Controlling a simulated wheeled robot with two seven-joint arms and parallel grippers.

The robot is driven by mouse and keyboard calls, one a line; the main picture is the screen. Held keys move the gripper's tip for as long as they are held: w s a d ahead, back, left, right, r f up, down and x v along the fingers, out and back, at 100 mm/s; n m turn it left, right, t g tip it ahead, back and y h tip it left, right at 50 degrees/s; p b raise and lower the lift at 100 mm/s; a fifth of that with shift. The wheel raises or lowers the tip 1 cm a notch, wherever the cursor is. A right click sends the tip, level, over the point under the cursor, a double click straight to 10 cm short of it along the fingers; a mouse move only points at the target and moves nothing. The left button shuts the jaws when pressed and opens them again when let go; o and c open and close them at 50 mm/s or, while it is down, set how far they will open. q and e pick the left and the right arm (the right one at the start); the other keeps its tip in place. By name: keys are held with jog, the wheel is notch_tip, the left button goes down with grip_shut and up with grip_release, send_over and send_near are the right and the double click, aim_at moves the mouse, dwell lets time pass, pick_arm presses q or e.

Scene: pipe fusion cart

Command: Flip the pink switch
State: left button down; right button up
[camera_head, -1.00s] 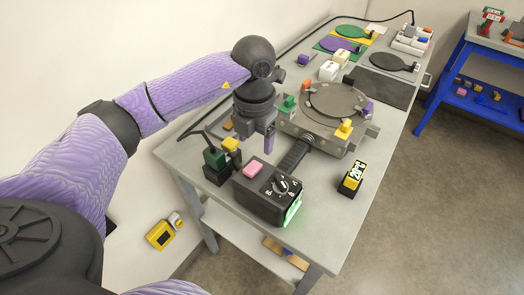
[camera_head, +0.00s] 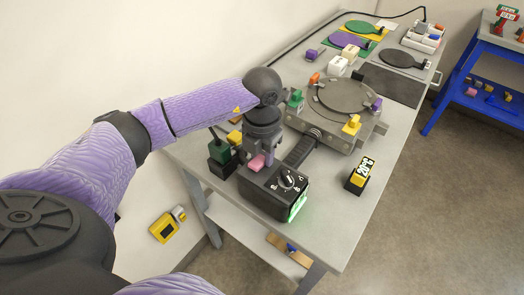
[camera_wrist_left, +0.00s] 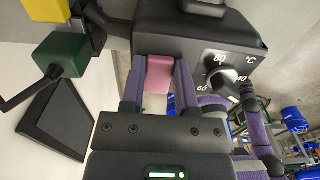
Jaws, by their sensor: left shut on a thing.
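My left gripper (camera_head: 260,155) points down at the switch. In the left wrist view the pink switch (camera_wrist_left: 160,74) sits between the two fingers of my left gripper (camera_wrist_left: 159,72), which are shut on it. The control box (camera_wrist_left: 195,30) with its temperature dial (camera_wrist_left: 222,75) is just beyond. My right gripper is in no view.
A green plug block (camera_head: 219,153) and a dark block stand left of the control box. A round heating plate (camera_head: 343,95) in a grey frame is behind. The table's front right is clear.

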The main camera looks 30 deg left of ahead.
pick_arm(q)
jog(key=shift+s+a+t, duration=0.1)
jog(key=shift+s+t, duration=0.1)
jog(key=shift+t, duration=0.5)
jog(key=shift+s+f+t+b, duration=0.1)
jog(key=shift+s+t+b, duration=0.05)
jog(key=shift+t+b, duration=0.75)
jog(key=shift+s+r+t, duration=0.1)
jog(key=shift+r+t, duration=0.15)
jog(key=shift+t, duration=0.05)
jog(key=shift+c, duration=1.8)
grip_release()
jog(key=shift+r, duration=0.1)
jog(key=p+v, duration=0.1)
jog(key=v, duration=0.8)
jog(key=shift+r+p, duration=0.3)
jog(key=shift+r, duration=0.1)
